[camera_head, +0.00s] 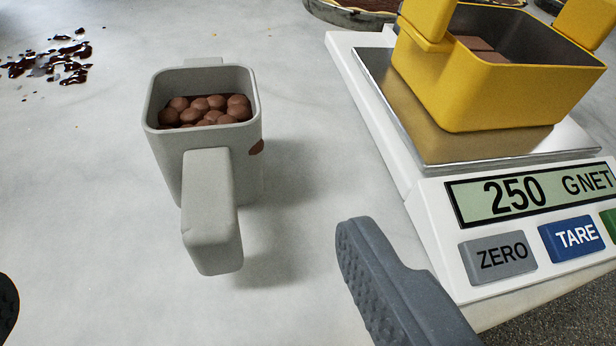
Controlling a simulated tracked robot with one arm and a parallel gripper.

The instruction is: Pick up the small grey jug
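The small grey jug (170,158) stands upright on the marble table, left of the middle. It holds several round brown chocolate pieces, and a brown smear marks its right side. Its thick handle (209,205) points toward me. My gripper (180,280) is open and empty. Its right dark grey finger shows at bottom centre-right, and only a dark piece of the left finger shows at the left edge. The jug's handle lies between the two fingers in the picture, and neither finger touches the jug.
A white scale (450,275) reading 250 stands at right, close to my right finger. A yellow pot (465,90) with brown chocolate inside sits on it. Dark chocolate spills (60,55) lie at upper left. A round dish (350,14) is at the back. Table around the jug is clear.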

